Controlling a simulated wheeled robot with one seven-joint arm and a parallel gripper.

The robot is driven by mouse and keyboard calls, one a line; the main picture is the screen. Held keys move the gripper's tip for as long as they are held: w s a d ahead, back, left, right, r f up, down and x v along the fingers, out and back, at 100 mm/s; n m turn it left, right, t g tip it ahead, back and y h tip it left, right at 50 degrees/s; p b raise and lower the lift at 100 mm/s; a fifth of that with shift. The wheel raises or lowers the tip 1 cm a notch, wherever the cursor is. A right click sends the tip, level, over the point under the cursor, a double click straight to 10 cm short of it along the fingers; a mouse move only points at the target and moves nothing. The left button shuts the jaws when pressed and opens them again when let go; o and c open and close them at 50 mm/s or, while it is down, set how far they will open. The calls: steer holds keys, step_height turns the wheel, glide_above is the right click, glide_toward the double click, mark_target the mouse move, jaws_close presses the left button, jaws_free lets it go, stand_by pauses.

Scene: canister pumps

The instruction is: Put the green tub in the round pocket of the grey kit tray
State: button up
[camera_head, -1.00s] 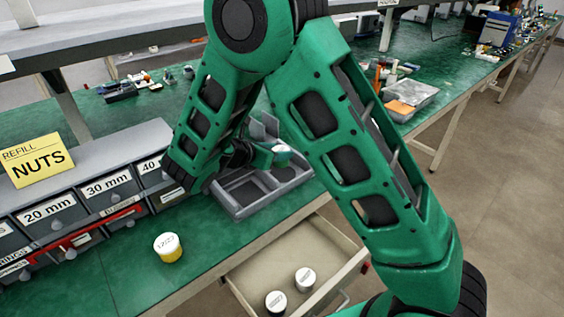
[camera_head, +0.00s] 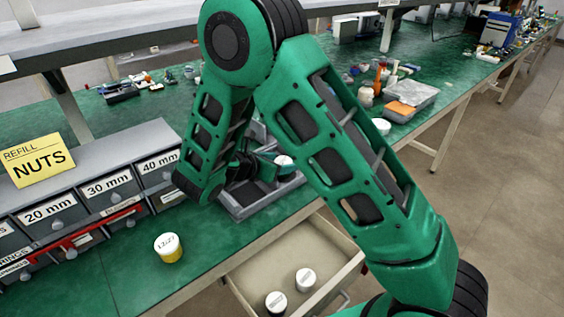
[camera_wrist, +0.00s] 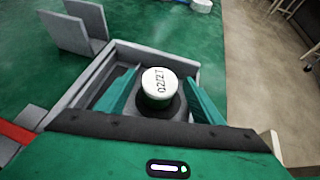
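The green tub (camera_wrist: 159,82), with a white lid marked 02/27, stands upright in the grey kit tray (camera_wrist: 66,92). A dark round recess surrounds its base in the wrist view, so it appears to be in the round pocket. My gripper (camera_wrist: 162,80) is around the tub, one finger on each side. Dark gaps show between fingers and tub, so it looks open. My arm hides much of the tray in the head view.
A yellow tub (camera_head: 168,248) with a white lid stands on the green bench. An open drawer (camera_head: 325,238) below the bench edge holds two white-lidded tubs. Grey drawer bins (camera_head: 100,195) stand left of the tray. Upright grey plates (camera_wrist: 75,32) rise behind the tray.

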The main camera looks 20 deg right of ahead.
steer(key=shift+r, duration=0.1)
steer(key=v, duration=1.2)
steer(key=s+d+r+m+g+y, duration=0.2)
steer(key=s+d+m+g, duration=0.15)
steer(key=d+m, duration=0.55)
steer(key=s+d+r+m+g+y, duration=0.1)
steer(key=s+d+r+m+g, duration=0.3)
steer(key=d, duration=0.9)
steer(key=s+d+m+y, duration=0.3)
steer(key=s+m, duration=0.6)
steer(key=s, duration=0.3)
steer(key=s+d+m+y, duration=0.3)
steer(key=s+m, duration=0.6)
steer(key=s, duration=0.3)
steer(key=shift+r+y, duration=0.35)
steer(key=shift+y, duration=0.25)
steer(key=shift+t, duration=0.25)
